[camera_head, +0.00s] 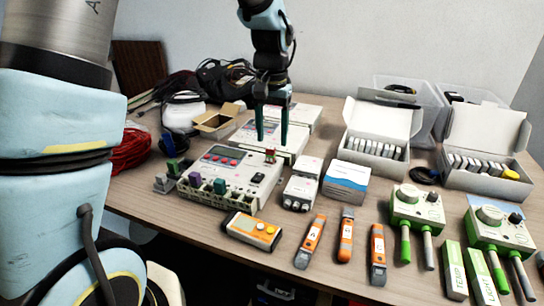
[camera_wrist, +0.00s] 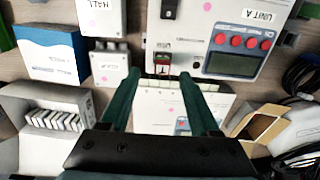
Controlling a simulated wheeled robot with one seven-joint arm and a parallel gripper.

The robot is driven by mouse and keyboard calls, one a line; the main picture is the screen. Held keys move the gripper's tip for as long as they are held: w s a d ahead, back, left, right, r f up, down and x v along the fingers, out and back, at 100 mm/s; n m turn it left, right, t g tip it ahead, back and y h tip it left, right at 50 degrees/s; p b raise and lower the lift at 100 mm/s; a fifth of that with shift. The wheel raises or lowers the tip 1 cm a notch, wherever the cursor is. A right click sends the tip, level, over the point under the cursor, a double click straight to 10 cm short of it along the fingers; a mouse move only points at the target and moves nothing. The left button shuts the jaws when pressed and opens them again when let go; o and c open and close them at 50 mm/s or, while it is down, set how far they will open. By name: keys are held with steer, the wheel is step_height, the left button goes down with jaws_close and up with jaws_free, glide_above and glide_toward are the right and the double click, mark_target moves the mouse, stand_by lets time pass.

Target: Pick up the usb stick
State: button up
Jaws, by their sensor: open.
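A small red piece, which appears to be the usb stick (camera_head: 270,155), stands upright at the back edge of a white device (camera_head: 232,200) with a screen and red buttons. In the wrist view the red usb stick (camera_wrist: 163,58) is beside a USB label, with a dark part under it. It seems plugged into the device, but the joint is too small to tell. My gripper (camera_head: 271,143) points down with two dark green fingers, open and empty, just above and behind the stick.
A white module (camera_head: 302,184) and a blue-and-white box (camera_head: 347,181) stand right of the device. More white units (camera_head: 262,137) stand behind it. Orange tools (camera_head: 345,235), an orange meter (camera_head: 252,230) and green sensor units (camera_head: 417,208) are in front. Cables (camera_head: 133,150) lie at left.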

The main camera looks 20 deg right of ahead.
mark_target(271, 148)
step_height(271, 148, down, 5)
steer(key=shift+w+a+f, duration=0.1)
steer(key=shift+a, duration=0.05)
steer(key=shift+c, duration=0.2)
jaws_close()
stand_by(0.3)
